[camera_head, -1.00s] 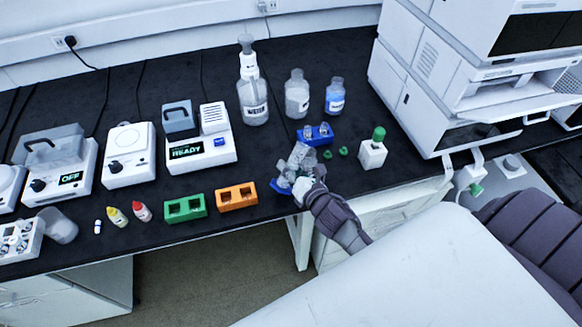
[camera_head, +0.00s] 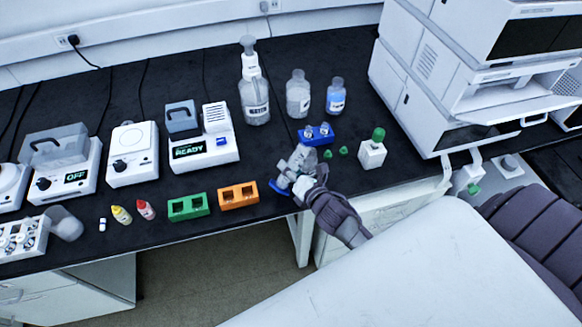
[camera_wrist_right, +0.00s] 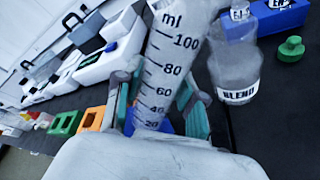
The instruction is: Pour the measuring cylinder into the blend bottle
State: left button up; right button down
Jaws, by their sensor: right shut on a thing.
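My right gripper (camera_head: 296,186) is shut around the lower part of the clear measuring cylinder (camera_wrist_right: 165,75), whose scale in ml faces the right wrist camera. In the head view the cylinder leans to the right and away from me, with its blue base (camera_head: 281,187) at the bench's front edge. The clear blend bottle (camera_wrist_right: 236,72), labelled BLEND, stands just right of the cylinder in the wrist view. In the head view the cylinder and bottle overlap, so I cannot tell their gap. The liquid level in the cylinder is unclear. My left gripper is out of view.
A blue rack (camera_head: 301,141) with small vials and loose green caps (camera_head: 343,150) lie behind and right. A white green-capped bottle (camera_head: 371,154) stands farther right. Orange (camera_head: 238,197) and green (camera_head: 187,209) racks sit left. Tall bottles (camera_head: 298,98) stand behind; a large instrument (camera_head: 430,90) blocks the right.

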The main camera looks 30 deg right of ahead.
jog(key=shift+m, duration=0.3)
jog(key=shift+a+r+p, duration=0.1)
jog(key=shift+r+p, duration=0.1)
jog(key=shift+p, duration=0.6)
jog(key=shift+f+m, duration=0.1)
jog(key=shift+m, duration=0.3)
jog(key=shift+y, duration=0.3)
jog(key=shift+a+r+g+p, duration=0.1)
jog(key=shift+r+g+p, duration=0.25)
jog(key=shift+p, duration=0.45)
jog(key=shift+m, duration=0.4)
